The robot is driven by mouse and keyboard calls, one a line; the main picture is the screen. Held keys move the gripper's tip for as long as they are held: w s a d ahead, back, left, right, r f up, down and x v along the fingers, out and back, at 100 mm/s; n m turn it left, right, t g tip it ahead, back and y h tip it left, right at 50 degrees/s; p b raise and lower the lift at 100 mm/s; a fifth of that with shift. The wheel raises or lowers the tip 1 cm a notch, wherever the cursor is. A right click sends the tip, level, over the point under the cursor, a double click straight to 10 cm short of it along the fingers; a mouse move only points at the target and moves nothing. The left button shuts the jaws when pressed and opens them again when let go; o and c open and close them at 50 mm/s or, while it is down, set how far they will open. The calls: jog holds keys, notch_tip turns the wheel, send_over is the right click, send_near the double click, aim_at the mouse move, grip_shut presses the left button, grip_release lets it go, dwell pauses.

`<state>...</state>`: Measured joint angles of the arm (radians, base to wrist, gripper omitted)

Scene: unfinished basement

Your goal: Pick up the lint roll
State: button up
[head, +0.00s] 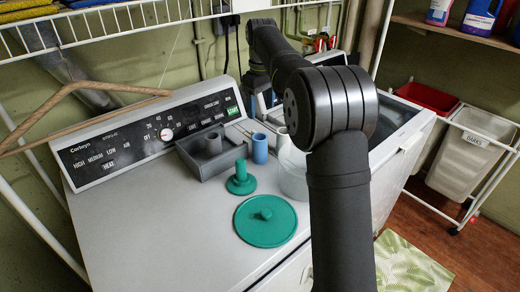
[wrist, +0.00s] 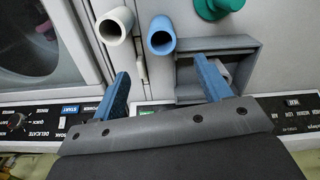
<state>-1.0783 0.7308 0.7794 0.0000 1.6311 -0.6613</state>
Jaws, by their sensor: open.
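Several short tubes stand on the dryer top, and I cannot tell for sure which is the lint roll. A blue tube (head: 260,148) stands upright beside the grey tray; it also shows in the wrist view (wrist: 160,36). A white tube (head: 282,139) stands to its right, partly hidden by my arm; the wrist view shows it too (wrist: 114,25). My gripper (wrist: 166,88) is open and empty. In the wrist view the blue tube lies beyond the gap between its blue fingers, apart from them.
The grey tray (head: 205,172) lies near the control panel (head: 140,138). A green spindle (head: 240,179) and a flat green lid (head: 265,221) stand in front. A clear container (head: 292,180) is beside my arm. The dryer's front left top is bare. A wooden hanger (head: 60,98) hangs left.

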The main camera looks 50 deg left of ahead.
aim_at(261, 137)
jog(key=shift+n, duration=0.5)
notch_tip(261, 137, down, 12)
jog(key=shift+s+a+f, duration=0.1)
jog(key=shift+f, duration=1.3)
jog(key=shift+s+a+f, duration=0.1)
jog(key=shift+f, duration=1.25)
jog(key=c, duration=1.1)
